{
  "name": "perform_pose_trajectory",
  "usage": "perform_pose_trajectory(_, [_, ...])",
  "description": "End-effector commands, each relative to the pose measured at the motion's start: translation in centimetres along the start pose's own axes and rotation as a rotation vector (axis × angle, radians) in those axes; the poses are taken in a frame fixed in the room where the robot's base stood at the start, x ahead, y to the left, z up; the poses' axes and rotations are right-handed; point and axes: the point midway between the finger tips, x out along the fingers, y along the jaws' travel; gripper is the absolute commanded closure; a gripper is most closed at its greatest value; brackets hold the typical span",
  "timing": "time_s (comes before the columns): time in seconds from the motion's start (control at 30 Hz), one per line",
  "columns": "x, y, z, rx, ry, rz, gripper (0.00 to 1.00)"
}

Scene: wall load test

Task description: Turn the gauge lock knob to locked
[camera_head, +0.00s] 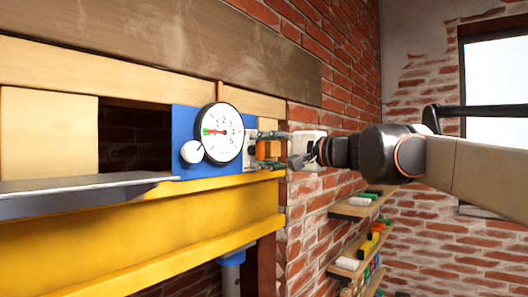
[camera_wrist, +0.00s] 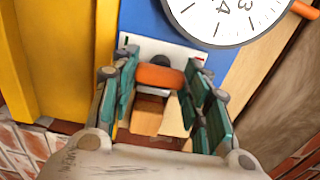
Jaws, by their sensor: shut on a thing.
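The lock knob (camera_wrist: 160,77) has an orange bar handle on a dark hub, in front of a white plate (camera_wrist: 137,43) on the blue panel (camera_wrist: 150,18). In the wrist view the bar lies across the picture, slightly tilted, between the finger pads. In the head view the knob (camera_head: 260,151) is partly covered by my fingers. My gripper (camera_head: 268,150) reaches in from the right and is shut on the knob; it also shows in the wrist view (camera_wrist: 161,80). The round white gauge (camera_head: 222,132) sits just left; its needle points left. Most plate markings are hidden.
A white round knob (camera_head: 192,151) sits at the gauge's lower left. A yellow beam (camera_head: 160,230) and a grey shelf (camera_head: 80,193) run below and left. A brick wall (camera_head: 310,200) and small shelves with items (camera_head: 355,208) stand right.

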Motion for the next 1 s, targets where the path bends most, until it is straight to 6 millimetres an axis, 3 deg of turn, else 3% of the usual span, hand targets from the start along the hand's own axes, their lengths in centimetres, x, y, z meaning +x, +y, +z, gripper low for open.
perform_pose_trajectory(0.03, [0.0,0.1,0.0,-0.003,-0.001,0.002,0.81])
perform_pose_trajectory(0.07, [0.0,0.1,0.0,-0.003,-0.001,0.002,0.50])
perform_pose_trajectory(0.13, [0.0,0.1,0.0,-0.002,-0.001,0.002,0.37])
perform_pose_trajectory(0.57, [-0.7,0.0,-0.1,0.000,0.001,0.001,0.37])
perform_pose_trajectory(1.0, [-6.8,0.1,0.0,-0.001,0.001,0.001,0.37])
